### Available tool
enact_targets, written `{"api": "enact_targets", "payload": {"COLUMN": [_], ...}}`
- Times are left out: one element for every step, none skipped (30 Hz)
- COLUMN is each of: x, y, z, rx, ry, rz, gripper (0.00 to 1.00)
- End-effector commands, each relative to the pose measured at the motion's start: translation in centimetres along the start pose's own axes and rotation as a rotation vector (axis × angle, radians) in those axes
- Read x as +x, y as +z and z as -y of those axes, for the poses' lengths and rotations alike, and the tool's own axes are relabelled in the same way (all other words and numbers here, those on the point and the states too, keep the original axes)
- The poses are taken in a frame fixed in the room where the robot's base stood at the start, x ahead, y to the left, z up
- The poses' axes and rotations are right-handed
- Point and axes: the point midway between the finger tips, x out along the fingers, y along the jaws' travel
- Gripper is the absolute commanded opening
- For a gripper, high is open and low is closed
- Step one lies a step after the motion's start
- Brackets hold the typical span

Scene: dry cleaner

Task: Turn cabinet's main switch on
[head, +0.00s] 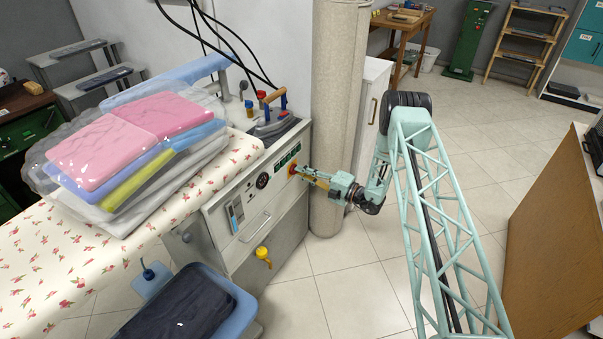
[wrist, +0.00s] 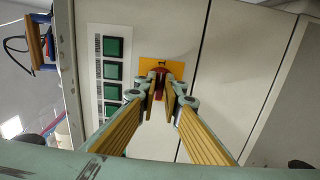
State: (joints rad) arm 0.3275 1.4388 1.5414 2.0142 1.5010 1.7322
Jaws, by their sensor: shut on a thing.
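The cabinet (head: 237,222) is pale grey and stands at the end of the ironing table in the head view. Its front panel also fills much of the wrist view (wrist: 222,75). The main switch (wrist: 161,73) is a red knob on a yellow plate (wrist: 147,63), beside a column of green buttons (wrist: 112,70). My gripper (wrist: 161,88) is shut on the red knob, with a yellow-padded finger on each side. In the head view my gripper (head: 301,172) reaches the panel from the right. The fingers partly cover the knob, so its exact setting is hard to read.
The ironing table (head: 75,258) with a flowered cover carries bagged folded laundry (head: 130,140). An iron (head: 270,122) rests on the cabinet top. A yellow tap (head: 263,255) sticks out below the panel. A beige column (head: 338,100) stands close behind my gripper.

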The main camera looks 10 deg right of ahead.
Motion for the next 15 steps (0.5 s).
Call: {"api": "enact_targets", "payload": {"x": [0.00, 0.00, 0.00, -0.01, -0.01, 0.00, 0.00, 0.00, 0.00, 0.00, 0.00, 0.00, 0.00, -0.01, -0.04], "y": [-0.04, -0.04, -0.04, -0.04, -0.03, -0.03, -0.03, -0.02, -0.02, -0.02, -0.01, -0.01, -0.01, -0.01, 0.00], "z": [0.04, 0.04, 0.04, 0.04, 0.03, 0.03, 0.03, 0.02, 0.02, 0.02, 0.01, 0.01, 0.01, 0.01, 0.01], "rx": [0.001, 0.001, 0.001, 0.001, 0.000, 0.000, 0.000, 0.000, 0.000, 0.000, 0.000, 0.000, 0.000, 0.000, 0.000], "ry": [0.000, 0.000, 0.000, 0.000, 0.000, 0.000, 0.000, 0.000, 0.000, 0.000, 0.000, 0.000, 0.000, 0.000, 0.000], "rz": [0.000, 0.000, 0.000, 0.000, 0.000, 0.000, 0.000, 0.000, 0.000, 0.000, 0.000, 0.000, 0.000, 0.000, 0.000], "gripper": [0.09, 0.11, 0.15, 0.18, 0.20, 0.22, 0.22, 0.22, 0.22, 0.22, 0.22, 0.22, 0.22, 0.22, 0.22]}}
